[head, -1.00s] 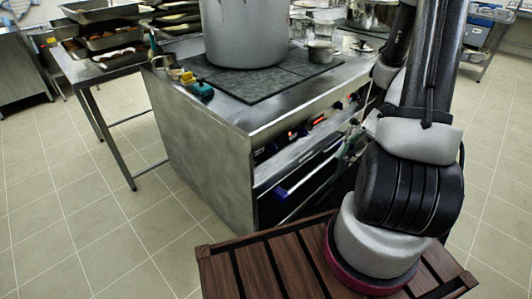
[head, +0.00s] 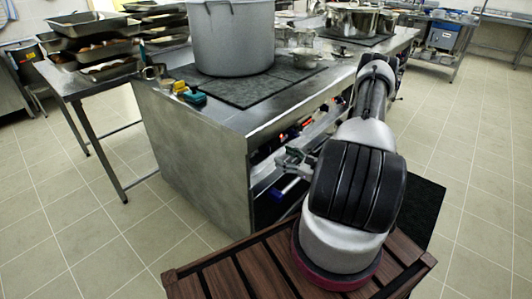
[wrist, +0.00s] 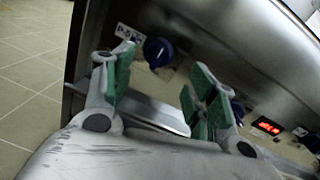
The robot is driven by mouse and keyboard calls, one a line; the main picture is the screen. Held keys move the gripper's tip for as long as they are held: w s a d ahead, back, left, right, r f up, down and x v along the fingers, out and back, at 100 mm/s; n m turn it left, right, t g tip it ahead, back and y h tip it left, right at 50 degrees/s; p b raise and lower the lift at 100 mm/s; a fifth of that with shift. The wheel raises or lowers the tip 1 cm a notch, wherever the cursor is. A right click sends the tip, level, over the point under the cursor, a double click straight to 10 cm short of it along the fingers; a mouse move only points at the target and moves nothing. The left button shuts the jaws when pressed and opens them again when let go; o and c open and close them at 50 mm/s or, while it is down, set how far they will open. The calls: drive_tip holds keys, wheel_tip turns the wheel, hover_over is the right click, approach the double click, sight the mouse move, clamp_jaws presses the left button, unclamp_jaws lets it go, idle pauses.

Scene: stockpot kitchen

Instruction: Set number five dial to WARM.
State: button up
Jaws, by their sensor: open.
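In the wrist view a dark blue dial (wrist: 157,52) sits on the steel front panel, beside a small white label (wrist: 128,32) whose text I cannot read surely. My gripper (wrist: 160,78) is open and empty, its green-padded fingers spread. The dial shows between and beyond the fingertips, apart from them. A second blue dial (wrist: 238,111) is partly hidden behind the right finger. The dial's setting is too blurred to read. In the head view my gripper (head: 291,163) is in front of the stove's control panel (head: 266,151).
A red lit display (wrist: 266,126) is on the panel at right. The stove (head: 195,145) carries a large stockpot (head: 233,38) and smaller pots. A steel table (head: 85,90) with trays stands at left. The tiled floor (head: 70,215) at left is clear.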

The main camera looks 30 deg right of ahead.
sight(270, 151)
drive_tip(key=x, duration=0.7)
drive_tip(key=shift+w+a, duration=0.1)
drive_tip(key=shift+w, duration=0.05)
drive_tip(key=c, duration=1)
